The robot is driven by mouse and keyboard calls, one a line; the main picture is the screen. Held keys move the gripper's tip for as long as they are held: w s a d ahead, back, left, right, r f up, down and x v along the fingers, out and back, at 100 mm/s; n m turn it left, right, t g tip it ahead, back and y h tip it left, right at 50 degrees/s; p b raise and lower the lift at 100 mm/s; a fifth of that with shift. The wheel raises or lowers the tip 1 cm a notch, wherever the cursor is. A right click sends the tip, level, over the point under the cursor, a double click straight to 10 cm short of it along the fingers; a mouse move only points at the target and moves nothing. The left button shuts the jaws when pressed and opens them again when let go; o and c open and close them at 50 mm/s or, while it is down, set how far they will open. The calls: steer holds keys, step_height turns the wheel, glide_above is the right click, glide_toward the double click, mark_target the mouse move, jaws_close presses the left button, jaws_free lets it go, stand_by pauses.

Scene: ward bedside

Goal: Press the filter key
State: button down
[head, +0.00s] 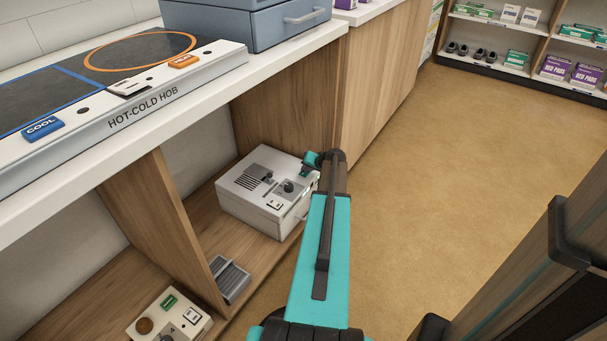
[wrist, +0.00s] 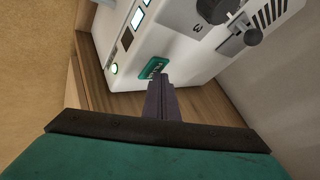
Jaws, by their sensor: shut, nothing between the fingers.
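The white machine (head: 255,205) stands on the low shelf under the counter, with a vent grille and a dark knob on top. In the wrist view its white casing (wrist: 185,50) fills the upper middle. A green key (wrist: 153,70) with pale lettering too small to read surely sits on its face. My gripper (wrist: 160,78) is shut and empty, its dark fingertips at the lower edge of the green key. I cannot tell whether they touch it. In the head view the fingertips are hard to make out beside the machine's right side.
Lit white panels (wrist: 137,19) and a round green light (wrist: 114,69) are near the key. A grey slatted item (head: 230,279) and another control box (head: 160,318) lie nearer on the shelf. The hot-cold hob (head: 150,95) is on the counter above. Open floor (head: 440,170) is at right.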

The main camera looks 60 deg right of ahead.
mark_target(307, 174)
steer(key=shift+r, duration=0.2)
steer(key=shift+r+p, duration=0.35)
steer(key=shift+r, duration=0.25)
steer(key=shift+r+p, duration=1.3)
steer(key=shift+r, duration=1.2)
